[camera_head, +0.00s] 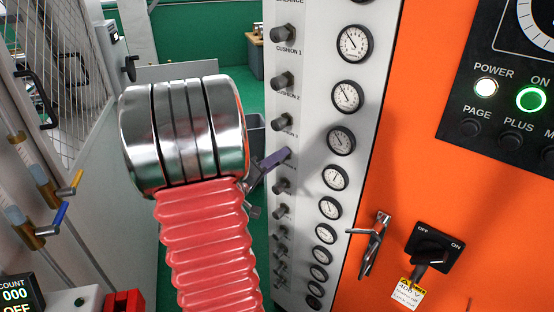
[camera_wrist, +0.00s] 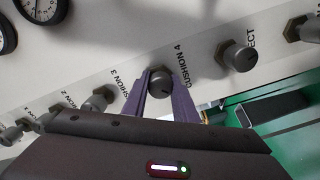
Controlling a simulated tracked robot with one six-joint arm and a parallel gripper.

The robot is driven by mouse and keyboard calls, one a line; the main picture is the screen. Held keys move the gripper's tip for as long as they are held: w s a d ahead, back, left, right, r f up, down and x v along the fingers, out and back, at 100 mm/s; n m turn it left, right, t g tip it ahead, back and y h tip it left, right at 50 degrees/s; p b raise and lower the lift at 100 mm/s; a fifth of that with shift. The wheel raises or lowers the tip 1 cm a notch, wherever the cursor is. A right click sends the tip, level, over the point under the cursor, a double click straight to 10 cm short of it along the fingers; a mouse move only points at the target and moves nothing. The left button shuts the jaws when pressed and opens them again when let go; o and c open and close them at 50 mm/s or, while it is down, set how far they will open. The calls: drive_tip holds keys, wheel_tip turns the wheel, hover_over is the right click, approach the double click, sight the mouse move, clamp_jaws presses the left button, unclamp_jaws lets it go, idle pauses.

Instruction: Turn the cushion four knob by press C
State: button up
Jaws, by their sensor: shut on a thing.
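The cushion four knob (camera_wrist: 160,82) is a dark round knob on the pale panel, beside its CUSHION 4 label in the wrist view. My gripper (camera_wrist: 159,77) has its two purple fingers on either side of the knob, shut on it. In the head view my gripper (camera_head: 284,155) reaches the panel's knob column from the left, and its finger hides the knob there. My silver and red arm hides part of the scene left of the panel.
Other knobs stand close along the same column, such as the cushion three knob (camera_head: 280,122) just above. A column of round gauges (camera_head: 341,139) runs to the right. An orange cabinet (camera_head: 440,190) with a handle (camera_head: 374,243) and rotary switch (camera_head: 432,250) lies further right.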

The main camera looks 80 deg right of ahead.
drive_tip(key=shift+f, duration=0.1)
drive_tip(key=c, duration=0.3)
drive_tip(key=shift+n, duration=0.5)
drive_tip(key=n, duration=0.2)
drive_tip(key=shift+f+n, duration=0.1)
drive_tip(key=shift+n, duration=0.3)
drive_tip(key=n, duration=0.3)
drive_tip(key=shift+n, duration=0.3)
drive_tip(key=n, duration=0.4)
drive_tip(key=shift+f+n, duration=0.15)
drive_tip(key=shift+n, duration=0.15)
drive_tip(key=shift+a+n, duration=0.1)
drive_tip(key=shift+n, duration=1.8)
drive_tip(key=shift+f, duration=0.1)
